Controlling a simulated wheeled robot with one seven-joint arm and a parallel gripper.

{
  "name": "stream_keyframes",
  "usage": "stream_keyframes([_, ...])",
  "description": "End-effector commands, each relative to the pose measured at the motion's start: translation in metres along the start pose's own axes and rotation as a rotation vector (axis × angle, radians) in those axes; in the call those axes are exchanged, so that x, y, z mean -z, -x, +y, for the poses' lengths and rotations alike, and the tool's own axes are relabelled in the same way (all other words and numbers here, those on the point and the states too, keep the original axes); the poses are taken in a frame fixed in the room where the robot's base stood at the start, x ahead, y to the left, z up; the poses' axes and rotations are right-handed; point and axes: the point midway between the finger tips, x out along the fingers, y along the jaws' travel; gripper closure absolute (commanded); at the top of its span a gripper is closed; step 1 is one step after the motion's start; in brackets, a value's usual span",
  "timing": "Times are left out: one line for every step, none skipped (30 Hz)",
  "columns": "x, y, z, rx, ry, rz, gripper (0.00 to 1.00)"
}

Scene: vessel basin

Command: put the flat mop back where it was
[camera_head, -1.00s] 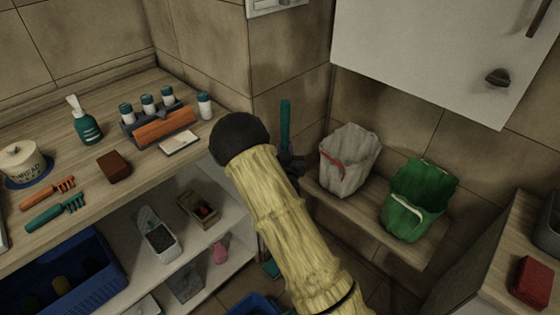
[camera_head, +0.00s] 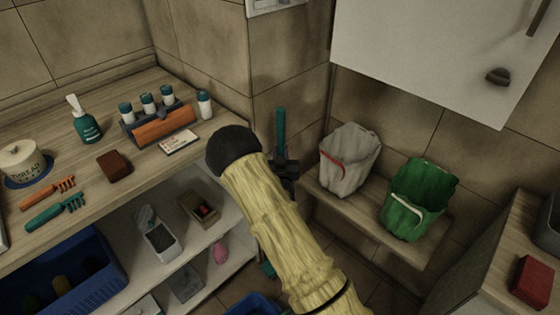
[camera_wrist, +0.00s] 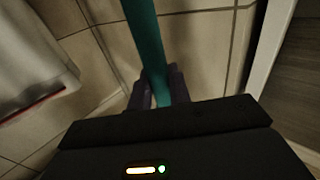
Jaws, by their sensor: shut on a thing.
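The flat mop shows as a teal handle (camera_head: 281,132), upright in the corner between the counter and the bench. My gripper (camera_head: 286,172) is shut on this handle, partly hidden behind my own arm. In the wrist view the teal handle (camera_wrist: 145,45) runs down between the two dark fingers of my gripper (camera_wrist: 161,88). The mop's head is mostly hidden; a small teal piece (camera_head: 268,269) shows low down beside my arm, and I cannot tell whether it belongs to the mop.
Left of my arm is a counter (camera_head: 100,215) with bottles, a caddy and hand tools, over open shelves. Right of the handle, a low bench (camera_head: 350,210) holds a white bag (camera_head: 348,160) and a green bag (camera_head: 420,200). A blue container (camera_head: 255,305) stands on the floor.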

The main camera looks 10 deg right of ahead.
Motion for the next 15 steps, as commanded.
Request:
stream_keyframes([-0.004, 0.000, 0.000, 0.000, 0.001, 0.002, 1.00])
stream_keyframes([-0.007, 0.000, 0.000, 0.000, 0.001, 0.002, 1.00])
stream_keyframes([-0.013, 0.000, 0.000, 0.000, 0.001, 0.002, 1.00])
stream_keyframes([-0.017, 0.000, 0.000, 0.000, 0.001, 0.001, 1.00])
stream_keyframes([-0.022, 0.000, 0.000, 0.000, 0.001, 0.001, 1.00])
stream_keyframes([-0.027, 0.000, 0.000, 0.000, 0.001, 0.001, 1.00])
stream_keyframes([-0.031, 0.000, 0.000, 0.001, 0.002, 0.001, 1.00])
stream_keyframes([-0.032, -0.001, -0.002, 0.002, 0.001, 0.003, 1.00])
stream_keyframes([-0.034, -0.002, -0.003, 0.001, 0.001, 0.004, 1.00])
stream_keyframes([-0.035, -0.003, -0.003, 0.001, 0.000, 0.004, 1.00])
stream_keyframes([-0.036, -0.003, -0.003, 0.000, 0.000, 0.004, 1.00])
stream_keyframes([-0.036, -0.003, -0.003, -0.001, 0.000, 0.004, 1.00])
stream_keyframes([-0.036, -0.003, -0.003, -0.001, 0.000, 0.004, 1.00])
stream_keyframes([-0.036, -0.003, -0.003, -0.001, 0.000, 0.004, 1.00])
stream_keyframes([-0.036, -0.003, -0.003, -0.001, 0.000, 0.004, 1.00])
